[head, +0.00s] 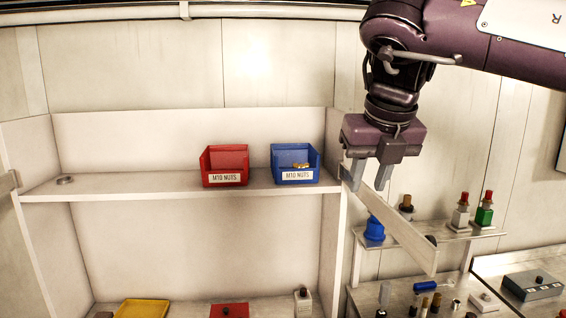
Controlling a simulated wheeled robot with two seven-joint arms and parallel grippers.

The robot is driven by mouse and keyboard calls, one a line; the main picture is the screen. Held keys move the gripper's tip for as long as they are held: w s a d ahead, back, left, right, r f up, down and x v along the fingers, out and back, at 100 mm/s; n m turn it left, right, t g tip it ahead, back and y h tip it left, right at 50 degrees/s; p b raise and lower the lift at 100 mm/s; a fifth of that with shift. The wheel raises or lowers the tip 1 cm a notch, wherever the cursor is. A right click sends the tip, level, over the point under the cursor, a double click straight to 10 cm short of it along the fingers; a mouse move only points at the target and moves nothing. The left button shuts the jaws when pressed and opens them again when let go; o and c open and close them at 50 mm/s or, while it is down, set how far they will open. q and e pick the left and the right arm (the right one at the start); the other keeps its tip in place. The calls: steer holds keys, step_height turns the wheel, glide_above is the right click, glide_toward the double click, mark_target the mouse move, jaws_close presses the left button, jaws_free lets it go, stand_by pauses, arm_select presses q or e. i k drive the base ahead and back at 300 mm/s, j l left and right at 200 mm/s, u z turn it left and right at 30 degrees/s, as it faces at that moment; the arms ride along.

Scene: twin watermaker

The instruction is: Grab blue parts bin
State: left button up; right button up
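The blue parts bin (295,176) stands upright on the white upper shelf, near its right end. Its label reads M10 NUTS, and some brass-coloured pieces show inside. A red bin (224,178) with a similar label stands to its left, with a gap between them. My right gripper (368,182) hangs from above with its fingers pointing down, to the right of the blue bin and apart from it in the picture. My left gripper is out of view.
The shelf (130,190) is mostly bare left of the bins, apart from a small grey ring (65,180). A yellow tray (142,309) sits lower down. Small bottles and parts stand at the right.

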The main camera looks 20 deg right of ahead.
mark_target(283, 156)
steer(key=i, duration=1.3)
